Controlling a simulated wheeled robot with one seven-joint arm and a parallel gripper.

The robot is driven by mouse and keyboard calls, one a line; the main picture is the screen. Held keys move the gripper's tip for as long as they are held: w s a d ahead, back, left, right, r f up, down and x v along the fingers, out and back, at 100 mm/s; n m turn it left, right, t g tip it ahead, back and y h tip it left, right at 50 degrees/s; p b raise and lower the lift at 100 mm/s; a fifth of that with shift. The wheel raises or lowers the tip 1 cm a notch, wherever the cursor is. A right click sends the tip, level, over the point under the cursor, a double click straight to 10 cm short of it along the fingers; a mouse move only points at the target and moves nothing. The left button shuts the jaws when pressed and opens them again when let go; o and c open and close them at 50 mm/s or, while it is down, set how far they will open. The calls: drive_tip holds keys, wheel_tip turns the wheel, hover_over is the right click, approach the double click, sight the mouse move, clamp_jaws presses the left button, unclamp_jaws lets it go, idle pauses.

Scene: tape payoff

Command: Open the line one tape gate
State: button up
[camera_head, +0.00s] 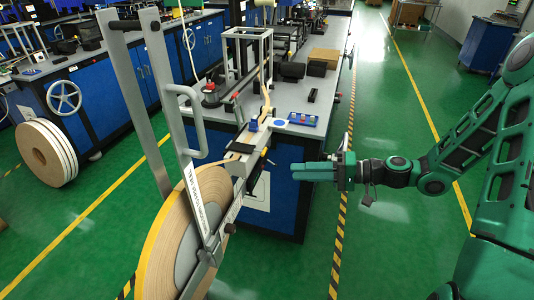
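A large tape reel (163,250) with tan tape and a yellow edge stands at the lower left. A grey metal bar with lettering (195,203) lies across the reel's face, and a grey loop handle (195,122) rises above it. I cannot tell for sure which part is the gate. Tape runs from the reel to a small metal guide with black parts (246,163) at the bench corner. My green gripper (293,171) is to the right of the guide, apart from it, with its fingers pointing left. Its fingers look close together, and no held thing shows.
Two tall grey posts (128,90) stand behind the reel. The blue bench (285,222) has a grey top with a blue block row (303,119) and boxes. Another reel (46,153) stands at left. Green floor is clear at lower right, beyond a striped line (338,240).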

wheel_tip(320, 180, up, 2)
drive_tip(key=w+m+t+y, duration=0.1)
drive_tip(key=w+t+y, duration=0.1)
drive_tip(key=w, duration=0.1)
approach(248, 149)
drive_tip(key=x, duration=0.4)
drive_tip(key=shift+w+d+f, duration=0.1)
drive_tip(key=shift+w+f, duration=0.05)
drive_tip(key=shift+w, duration=0.1)
clamp_jaws()
